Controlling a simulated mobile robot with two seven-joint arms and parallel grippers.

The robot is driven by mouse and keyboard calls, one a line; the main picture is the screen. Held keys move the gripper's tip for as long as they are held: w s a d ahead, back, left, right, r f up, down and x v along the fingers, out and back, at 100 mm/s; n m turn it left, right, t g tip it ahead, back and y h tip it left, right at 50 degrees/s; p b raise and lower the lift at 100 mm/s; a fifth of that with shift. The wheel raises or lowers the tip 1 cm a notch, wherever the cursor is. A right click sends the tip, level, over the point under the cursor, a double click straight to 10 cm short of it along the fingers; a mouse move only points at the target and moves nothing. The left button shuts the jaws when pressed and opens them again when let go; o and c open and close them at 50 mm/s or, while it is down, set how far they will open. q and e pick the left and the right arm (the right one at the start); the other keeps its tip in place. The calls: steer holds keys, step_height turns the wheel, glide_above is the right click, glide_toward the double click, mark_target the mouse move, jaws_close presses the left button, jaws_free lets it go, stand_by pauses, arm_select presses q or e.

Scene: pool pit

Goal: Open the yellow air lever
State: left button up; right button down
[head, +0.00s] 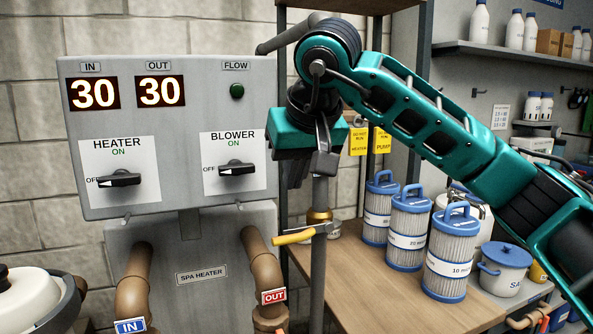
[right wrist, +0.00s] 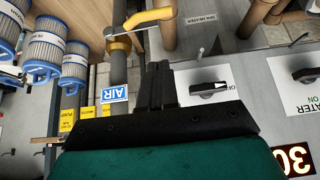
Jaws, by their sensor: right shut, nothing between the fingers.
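The yellow air lever (head: 294,236) sits on a vertical grey pipe (head: 318,275) beside the spa heater. Its handle points left from the pipe, crosswise to it and tilted slightly down. In the right wrist view the lever (right wrist: 150,17) is at the top, beyond the fingertips, with a blue AIR tag (right wrist: 115,94) on the pipe. My right gripper (head: 296,180) is above the lever, apart from it, in front of the pipe. Its dark fingers (right wrist: 158,72) are shut with nothing between them. My left gripper is not in view.
The control box (head: 195,190) with HEATER and BLOWER knobs is just left of my right gripper. Brown pipes (head: 262,270) stand below it. Several blue-capped filters (head: 408,240) stand on a wooden bench (head: 350,290) to the right.

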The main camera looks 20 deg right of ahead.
glide_above(284, 234)
steer(key=s, duration=0.2)
step_height(284, 234, down, 5)
steer(key=shift+f, duration=0.1)
steer(key=shift+s+f, duration=0.15)
steer(key=shift+f, duration=0.85)
steer(key=shift+s+f, duration=0.15)
steer(key=shift+f, duration=0.8)
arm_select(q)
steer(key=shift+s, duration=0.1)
arm_select(e)
steer(key=shift+w, duration=0.1)
